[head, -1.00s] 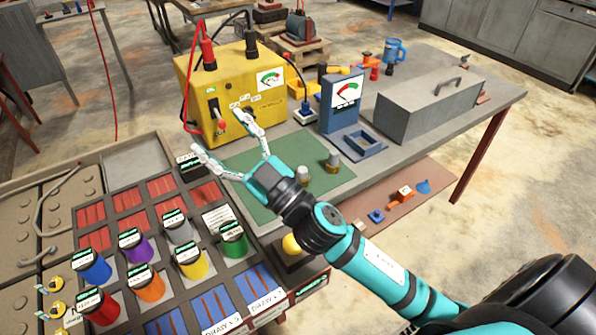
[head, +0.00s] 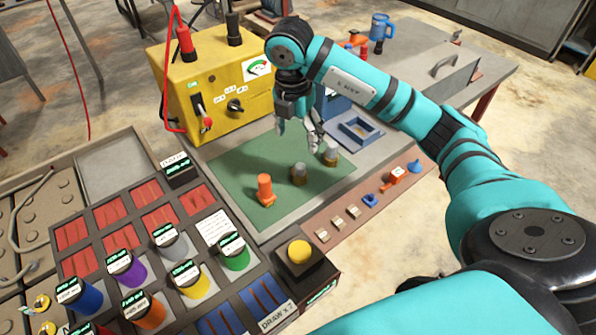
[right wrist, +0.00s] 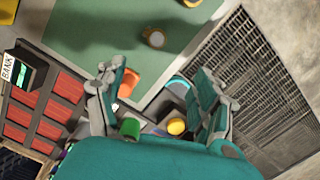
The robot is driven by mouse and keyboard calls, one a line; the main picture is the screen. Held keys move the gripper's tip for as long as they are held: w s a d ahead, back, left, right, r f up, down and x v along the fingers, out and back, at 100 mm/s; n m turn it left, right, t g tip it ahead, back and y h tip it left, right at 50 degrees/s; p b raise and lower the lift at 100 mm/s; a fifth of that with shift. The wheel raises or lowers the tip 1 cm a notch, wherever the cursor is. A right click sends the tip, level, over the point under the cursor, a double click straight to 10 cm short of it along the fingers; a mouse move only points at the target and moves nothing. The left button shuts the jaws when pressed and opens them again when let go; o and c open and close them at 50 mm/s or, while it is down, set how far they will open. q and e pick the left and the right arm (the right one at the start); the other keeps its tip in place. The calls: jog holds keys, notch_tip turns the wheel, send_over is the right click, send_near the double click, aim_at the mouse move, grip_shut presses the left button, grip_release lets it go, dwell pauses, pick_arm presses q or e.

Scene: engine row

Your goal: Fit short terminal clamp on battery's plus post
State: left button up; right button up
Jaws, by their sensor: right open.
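My right gripper (head: 299,132) hangs over the green mat (head: 230,165), pointing down, open and empty. Its fingers stand apart in the right wrist view (right wrist: 160,98). Two short grey posts with brass-coloured parts stand on the mat, a nearer one (head: 299,174) and a farther one (head: 331,154) below the fingers. An upright orange piece (head: 265,190) stands to their left; it also shows beside the left finger in the right wrist view (right wrist: 130,83). I cannot tell which thing is the short terminal clamp or the battery's plus post. My left gripper is out of view.
A yellow gauge box (head: 195,70) with red and black plugs stands behind the mat. Small tan (head: 338,223), blue (head: 370,200) and orange pieces (head: 396,176) lie along the front strip. A yellow button (head: 299,251) and coloured cups (head: 190,278) are in front.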

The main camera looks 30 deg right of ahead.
aim_at(300, 166)
jog(key=f, duration=0.7)
jog(key=d+f, duration=0.1)
jog(key=f, duration=0.3)
jog(key=shift+w+b, duration=0.25)
jog(key=shift+b, duration=0.05)
jog(key=f, duration=0.1)
jog(key=w+f+p, duration=0.1)
jog(key=f, duration=0.1)
jog(key=d+f, duration=0.1)
jog(key=shift+w+f, duration=0.15)
jog(key=shift+w, duration=0.05)
jog(key=shift+d+f, duration=0.1)
jog(key=shift+f, duration=0.4)
jog(key=c, duration=1.4)
jog(key=shift+w+r, duration=0.1)
